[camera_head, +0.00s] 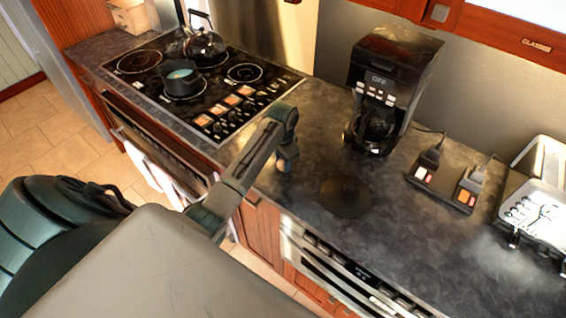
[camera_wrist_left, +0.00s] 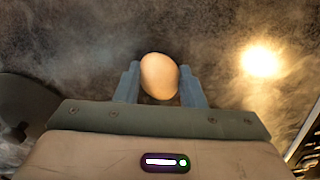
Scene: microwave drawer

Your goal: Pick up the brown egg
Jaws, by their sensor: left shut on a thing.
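The brown egg (camera_wrist_left: 160,76) shows in the left wrist view between the two blue-grey fingers of my left gripper (camera_wrist_left: 160,84). The fingers are shut on its sides. In the head view my left gripper (camera_head: 286,160) points down at the dark countertop, between the stove and the coffee maker. The egg is mostly hidden by the gripper there. I cannot tell whether the egg touches the counter. My right gripper is not in view.
The black stovetop (camera_head: 225,112) with a kettle (camera_head: 204,45) and a pot (camera_head: 182,80) is to the left. A coffee maker (camera_head: 385,85) stands behind right. A dark round disc (camera_head: 345,196) lies on the counter (camera_head: 420,235). A power strip (camera_head: 444,187) and a toaster (camera_head: 538,215) are at the right.

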